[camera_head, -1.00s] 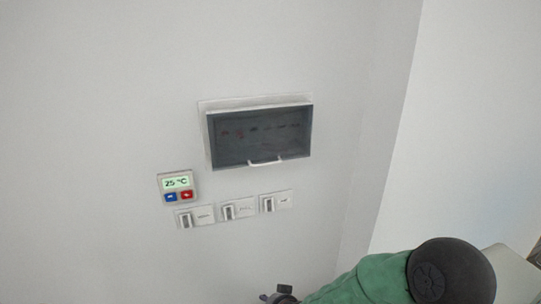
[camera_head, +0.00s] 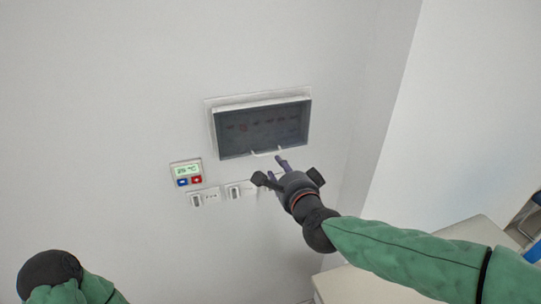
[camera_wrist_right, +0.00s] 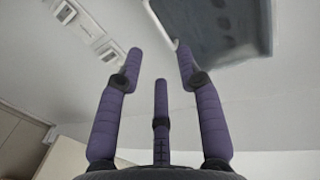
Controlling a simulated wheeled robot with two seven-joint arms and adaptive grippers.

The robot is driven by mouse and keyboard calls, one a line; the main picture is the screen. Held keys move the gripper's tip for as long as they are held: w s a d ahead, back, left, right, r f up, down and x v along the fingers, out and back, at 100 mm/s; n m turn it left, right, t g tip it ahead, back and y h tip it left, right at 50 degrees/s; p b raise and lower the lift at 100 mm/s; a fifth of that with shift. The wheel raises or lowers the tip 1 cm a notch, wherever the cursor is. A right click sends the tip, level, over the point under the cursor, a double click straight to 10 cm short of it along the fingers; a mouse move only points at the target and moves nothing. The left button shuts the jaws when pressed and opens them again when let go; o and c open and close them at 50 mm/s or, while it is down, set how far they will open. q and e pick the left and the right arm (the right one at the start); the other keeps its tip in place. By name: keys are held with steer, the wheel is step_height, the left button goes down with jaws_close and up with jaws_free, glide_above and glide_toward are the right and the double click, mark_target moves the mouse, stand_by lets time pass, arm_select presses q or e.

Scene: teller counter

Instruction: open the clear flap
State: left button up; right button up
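The clear flap (camera_head: 262,130) is a dark, see-through cover on a wall box, with a light handle (camera_head: 266,152) along its lower edge. It hangs shut over the box, and small red and dark parts show behind it. My right gripper (camera_head: 270,170) is just below the handle, its fingers spread and pointing up at it. In the right wrist view the open, empty fingers (camera_wrist_right: 160,60) reach toward the flap (camera_wrist_right: 215,25); whether a fingertip touches the handle I cannot tell. My left arm shows at the lower left, but its gripper is out of view.
A thermostat (camera_head: 187,174) with a lit display and blue and red buttons is on the wall left of the gripper. Switches (camera_head: 204,197) sit below the box, partly hidden by my right gripper. A pale counter (camera_head: 350,286) stands at lower right.

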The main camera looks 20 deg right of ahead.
mark_target(267, 134)
steer(key=x, duration=0.9)
jaws_close()
